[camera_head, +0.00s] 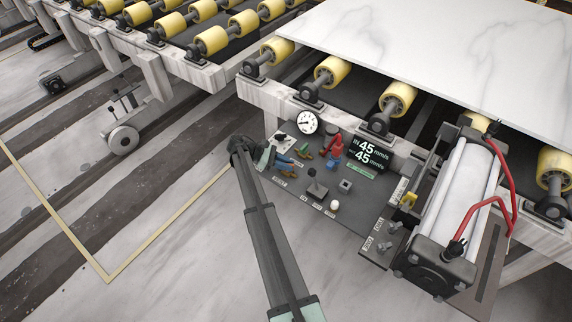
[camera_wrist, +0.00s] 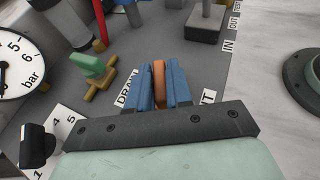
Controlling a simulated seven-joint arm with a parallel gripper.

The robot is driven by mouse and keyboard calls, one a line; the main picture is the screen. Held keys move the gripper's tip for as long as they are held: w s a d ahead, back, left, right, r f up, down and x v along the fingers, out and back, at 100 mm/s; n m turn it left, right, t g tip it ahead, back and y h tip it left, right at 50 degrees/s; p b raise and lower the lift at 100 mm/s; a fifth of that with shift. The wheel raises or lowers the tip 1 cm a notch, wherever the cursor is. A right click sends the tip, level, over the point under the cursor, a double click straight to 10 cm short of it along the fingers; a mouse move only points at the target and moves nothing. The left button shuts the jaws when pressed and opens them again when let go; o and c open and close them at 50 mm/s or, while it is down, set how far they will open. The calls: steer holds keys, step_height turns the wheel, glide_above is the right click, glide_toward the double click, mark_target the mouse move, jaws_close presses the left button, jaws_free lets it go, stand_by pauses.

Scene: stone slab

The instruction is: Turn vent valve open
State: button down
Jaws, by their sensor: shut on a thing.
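My gripper (camera_head: 283,162) reaches over the left side of the dark control panel (camera_head: 365,217). In the wrist view its blue fingers (camera_wrist: 159,86) are shut on an orange handle (camera_wrist: 159,72), one finger on each side. A label ending in T is partly covered by the gripper, so I cannot fully read the name of the valve. The lower part of the handle and its body are hidden by the fingers. A green valve handle (camera_wrist: 93,66) on a brass body stands apart to the left, near a label reading DRAIN.
A pressure gauge (camera_head: 307,122) stands at the panel's back left. A red fitting (camera_head: 332,144), a joystick (camera_head: 317,188) and a display (camera_head: 370,154) are close by. A white cylinder (camera_head: 458,195) with red hoses stands to the right. A stone slab (camera_head: 440,45) lies on rollers behind.

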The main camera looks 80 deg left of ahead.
steer(key=shift+m+h, duration=0.5)
steer(key=shift+h, duration=0.1)
steer(key=c, duration=1.1)
jaws_free()
steer(key=shift+s+a, duration=0.1)
steer(key=shift+v, duration=3.6)
steer(key=shift+r, duration=0.2)
